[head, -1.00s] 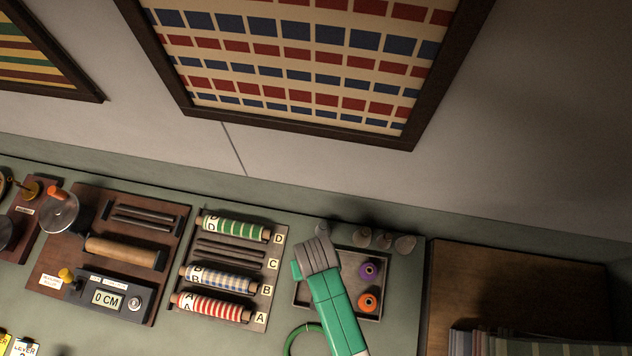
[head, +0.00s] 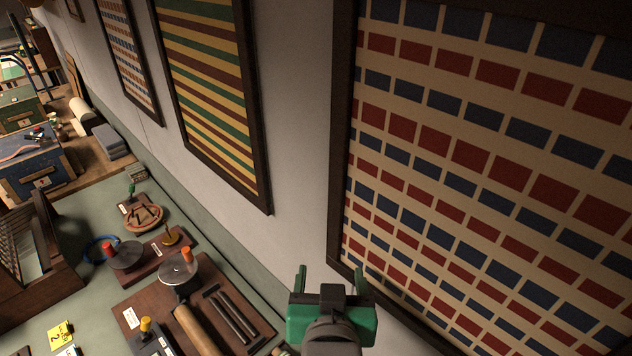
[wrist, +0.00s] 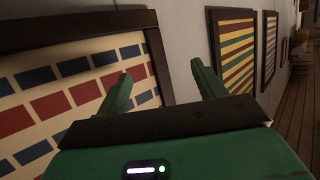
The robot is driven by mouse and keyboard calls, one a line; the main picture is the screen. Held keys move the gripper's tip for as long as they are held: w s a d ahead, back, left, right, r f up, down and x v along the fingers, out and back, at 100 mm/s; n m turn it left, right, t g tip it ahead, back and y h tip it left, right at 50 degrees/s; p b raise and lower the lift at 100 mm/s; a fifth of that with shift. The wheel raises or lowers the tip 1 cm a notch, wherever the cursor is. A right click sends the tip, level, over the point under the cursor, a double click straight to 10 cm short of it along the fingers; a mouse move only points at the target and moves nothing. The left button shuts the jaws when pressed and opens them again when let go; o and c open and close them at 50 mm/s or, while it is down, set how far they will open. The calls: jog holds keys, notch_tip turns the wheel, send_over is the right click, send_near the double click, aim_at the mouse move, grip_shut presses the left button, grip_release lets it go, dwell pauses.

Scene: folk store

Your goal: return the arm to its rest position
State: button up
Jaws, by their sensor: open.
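My gripper (head: 332,278) is green with a dark mount and shows at the bottom centre of the head view. Its two fingers stand apart with nothing between them, in front of the wall and the large framed textile. In the wrist view my gripper (wrist: 160,85) is also open and empty. Its fingers point toward the wall of framed textiles. The rest of my arm is mostly hidden below the head view's edge.
A framed red and blue textile (head: 470,150) hangs close to my gripper, with a striped one (head: 210,85) further left. Below is a green counter (head: 85,285) with a wooden board (head: 250,325) of rods and a roller. A blue box (head: 30,175) stands far left.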

jog(key=s+a+r+t+p, duration=0.1)
jog(key=s+r+t+p, duration=0.1)
jog(key=r, duration=1)
jog(key=s+r+t+p, duration=0.2)
jog(key=s+r+t, duration=0.3)
jog(key=r, duration=0.7)
jog(key=s+a+r+t+y+p, duration=0.1)
jog(key=s+r+t+p, duration=0.1)
jog(key=r, duration=1)
jog(key=s+t, duration=0.1)
jog(key=s, duration=0.1)
jog(key=shift+s+a+n+t, duration=0.3)
jog(key=shift+s+n, duration=0.05)
jog(key=shift+n, duration=0.05)
